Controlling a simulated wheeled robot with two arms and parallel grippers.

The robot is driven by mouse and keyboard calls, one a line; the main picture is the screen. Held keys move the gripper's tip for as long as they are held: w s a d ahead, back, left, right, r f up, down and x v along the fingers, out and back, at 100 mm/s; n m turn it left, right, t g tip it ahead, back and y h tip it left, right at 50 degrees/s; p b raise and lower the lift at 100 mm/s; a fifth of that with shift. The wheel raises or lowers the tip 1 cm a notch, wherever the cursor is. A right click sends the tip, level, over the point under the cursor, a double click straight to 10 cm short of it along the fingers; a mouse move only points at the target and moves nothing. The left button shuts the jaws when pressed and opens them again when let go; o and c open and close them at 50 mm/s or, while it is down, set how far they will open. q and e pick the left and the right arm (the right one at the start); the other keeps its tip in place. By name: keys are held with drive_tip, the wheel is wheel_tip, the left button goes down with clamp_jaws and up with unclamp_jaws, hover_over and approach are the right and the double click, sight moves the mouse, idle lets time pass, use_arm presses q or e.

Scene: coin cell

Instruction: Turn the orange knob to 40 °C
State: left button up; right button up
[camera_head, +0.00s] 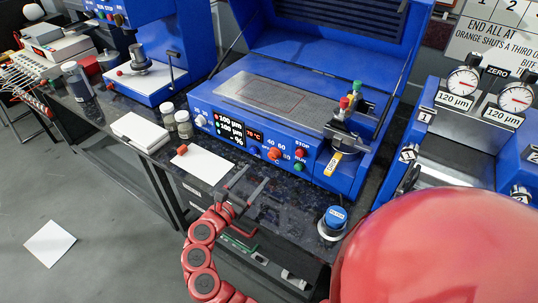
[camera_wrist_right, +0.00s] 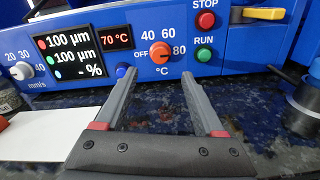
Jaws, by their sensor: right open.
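The orange knob (camera_head: 274,153) sits on the front panel of the blue coating machine (camera_head: 314,166). In the right wrist view the orange knob (camera_wrist_right: 159,52) is ringed by the marks OFF, 40, 60 and 80 above °C. I cannot read its pointer clearly. The small temperature display (camera_wrist_right: 116,41) left of it shows 70 °C in red. My right gripper (camera_head: 255,175) is open and empty in front of the panel. In the right wrist view its fingers (camera_wrist_right: 160,75) point at the panel, one on each side below the knob, apparently not touching it. My left gripper is not in view.
The red STOP button (camera_wrist_right: 206,20) and green RUN button (camera_wrist_right: 204,54) sit right of the knob. A blue button (camera_wrist_right: 121,70) is by the left fingertip. A white sheet (camera_head: 203,163) and a blue-topped canister (camera_head: 334,220) are on the dark bench.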

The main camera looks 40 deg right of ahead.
sight(272, 157)
drive_tip(key=p+x, duration=0.1)
drive_tip(key=x, duration=0.8)
drive_tip(key=shift+d+p, duration=0.1)
drive_tip(key=shift+p, duration=0.3)
clamp_jaws()
